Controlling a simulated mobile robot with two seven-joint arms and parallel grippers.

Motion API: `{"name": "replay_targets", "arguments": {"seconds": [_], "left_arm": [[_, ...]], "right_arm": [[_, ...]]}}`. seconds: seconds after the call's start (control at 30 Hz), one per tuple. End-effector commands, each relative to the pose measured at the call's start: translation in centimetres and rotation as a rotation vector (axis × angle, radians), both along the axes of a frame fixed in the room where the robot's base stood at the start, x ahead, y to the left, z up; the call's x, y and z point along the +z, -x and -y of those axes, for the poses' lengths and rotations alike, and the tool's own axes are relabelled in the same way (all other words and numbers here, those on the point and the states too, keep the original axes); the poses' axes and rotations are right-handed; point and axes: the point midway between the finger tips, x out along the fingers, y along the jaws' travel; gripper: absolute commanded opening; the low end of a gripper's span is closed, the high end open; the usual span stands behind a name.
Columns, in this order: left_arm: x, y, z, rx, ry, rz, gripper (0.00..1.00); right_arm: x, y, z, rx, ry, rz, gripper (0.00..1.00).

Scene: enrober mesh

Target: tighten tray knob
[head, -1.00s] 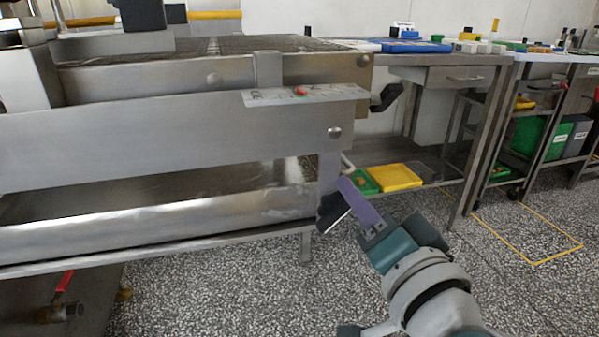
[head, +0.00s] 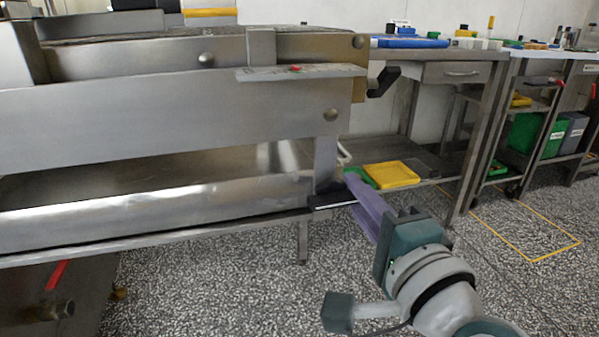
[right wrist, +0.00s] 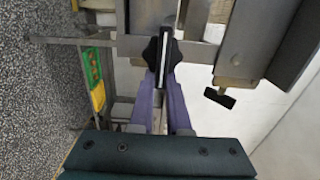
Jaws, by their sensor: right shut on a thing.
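The tray knob (head: 324,198) is black with a white line along it, at the right end of the steel tray (head: 150,208) under the machine. It also shows in the right wrist view (right wrist: 151,54), where its lobed edge sticks out beside the fingers. My right gripper (head: 352,187) has purple fingers and is shut on this knob, reaching it from the right. In the right wrist view the fingers (right wrist: 163,82) lie on both sides of the knob, and the white line runs between them. The fingers hide part of the knob. My left gripper is not in view.
A second black handle (head: 382,80) sticks out above, at the machine's right end. A steel bench (head: 450,58) stands behind, with a yellow tray (head: 390,175) on its lower shelf. A red-handled valve (head: 56,275) is at lower left. Speckled floor is clear at front.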

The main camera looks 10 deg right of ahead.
Motion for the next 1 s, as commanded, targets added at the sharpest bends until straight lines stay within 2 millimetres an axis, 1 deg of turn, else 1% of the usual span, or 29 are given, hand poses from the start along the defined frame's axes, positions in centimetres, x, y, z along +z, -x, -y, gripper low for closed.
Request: {"name": "replay_targets", "arguments": {"seconds": [0.03, 0.53, 0.57, 0.8, 1.0], "left_arm": [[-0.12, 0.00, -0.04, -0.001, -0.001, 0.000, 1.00], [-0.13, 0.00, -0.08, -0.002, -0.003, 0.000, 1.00], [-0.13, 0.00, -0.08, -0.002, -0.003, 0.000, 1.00], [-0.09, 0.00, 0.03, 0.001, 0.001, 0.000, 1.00], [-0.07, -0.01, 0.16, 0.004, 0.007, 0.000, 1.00]], "right_arm": [[-0.61, 0.16, -0.06, 0.004, -0.005, -0.014, 0.00], [-0.53, 0.13, -0.12, 0.005, -0.019, -0.013, 0.00], [-0.52, 0.13, -0.12, 0.005, -0.019, -0.013, 0.18], [-0.27, 0.06, -0.10, 0.003, -0.018, -0.007, 0.45], [-0.13, 0.03, -0.08, 0.002, -0.018, -0.003, 0.45]]}}
